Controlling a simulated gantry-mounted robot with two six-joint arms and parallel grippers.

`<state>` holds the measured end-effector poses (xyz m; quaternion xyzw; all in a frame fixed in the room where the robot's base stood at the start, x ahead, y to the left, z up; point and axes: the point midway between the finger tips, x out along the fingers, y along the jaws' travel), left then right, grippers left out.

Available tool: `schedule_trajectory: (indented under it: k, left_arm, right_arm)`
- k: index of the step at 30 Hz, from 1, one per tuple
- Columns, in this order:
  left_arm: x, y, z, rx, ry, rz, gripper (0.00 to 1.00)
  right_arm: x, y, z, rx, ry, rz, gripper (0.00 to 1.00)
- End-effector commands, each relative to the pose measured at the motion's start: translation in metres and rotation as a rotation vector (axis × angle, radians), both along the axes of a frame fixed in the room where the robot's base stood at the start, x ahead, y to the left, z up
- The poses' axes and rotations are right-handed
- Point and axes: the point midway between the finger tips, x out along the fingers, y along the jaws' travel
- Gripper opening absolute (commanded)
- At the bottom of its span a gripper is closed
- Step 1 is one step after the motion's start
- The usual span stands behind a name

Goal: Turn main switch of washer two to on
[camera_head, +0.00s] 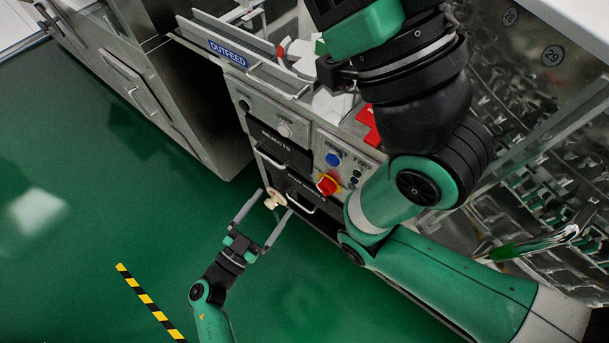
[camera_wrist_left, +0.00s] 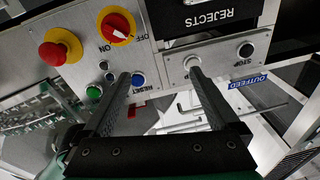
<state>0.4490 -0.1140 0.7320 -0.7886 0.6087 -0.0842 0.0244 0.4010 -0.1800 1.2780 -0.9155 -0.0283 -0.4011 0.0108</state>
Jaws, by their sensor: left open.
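The main switch, a red knob on a yellow ring, sits on the washer's grey panel in the head view (camera_head: 328,184) and at the top of the left wrist view (camera_wrist_left: 118,27). ON and OFF are printed beside it; I cannot tell clearly which its pointer faces. My left gripper (camera_head: 275,204) is open, to the left of and below the switch in the head view. Its fingers also show in the left wrist view (camera_wrist_left: 157,72), apart from the knob. A small cream piece appears between the fingertips in the head view. My right arm crosses the right side; its gripper is out of view.
A red mushroom button (camera_wrist_left: 53,50), blue RESET button (camera_wrist_left: 138,80) and green button (camera_wrist_left: 94,93) surround the switch. The black REJECTS drawer (camera_head: 282,147) is beside the panel. The green floor (camera_head: 100,230) is open at the left, with a striped strip (camera_head: 150,303).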

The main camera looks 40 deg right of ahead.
Motion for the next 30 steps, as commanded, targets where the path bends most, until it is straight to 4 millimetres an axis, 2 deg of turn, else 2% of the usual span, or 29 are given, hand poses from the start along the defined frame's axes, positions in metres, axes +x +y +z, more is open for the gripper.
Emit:
schedule_trajectory:
  k: [1,3,6,14,17,24,30]
  left_arm:
    - [-0.019,-0.006,-0.021,0.037,0.07,-0.026,0.95]
    - [-0.042,-0.012,-0.045,0.065,0.144,-0.051,0.95]
    - [-0.061,-0.021,-0.048,0.073,0.166,-0.081,0.95]
    - [-0.059,-0.032,-0.053,0.073,0.161,-0.084,0.95]
    - [-0.056,-0.047,-0.054,0.071,0.159,-0.083,0.95]
    - [-0.045,-0.098,-0.057,0.07,0.158,-0.077,0.95]
    - [-0.038,-0.126,-0.054,0.07,0.16,-0.07,0.95]
  right_arm:
    - [0.0,0.0,0.01,0.0,0.0,0.0,0.5]
    - [0.0,0.0,0.017,0.0,0.0,0.0,0.5]
    - [0.0,0.0,0.024,0.0,0.0,0.0,0.5]
    - [0.0,0.0,0.015,0.0,0.0,0.0,0.5]
    - [0.0,0.0,0.005,0.0,0.0,0.0,0.5]
    - [0.0,0.0,-0.031,0.0,0.0,0.0,0.5]
    - [0.0,0.0,-0.05,0.0,0.0,0.0,0.5]
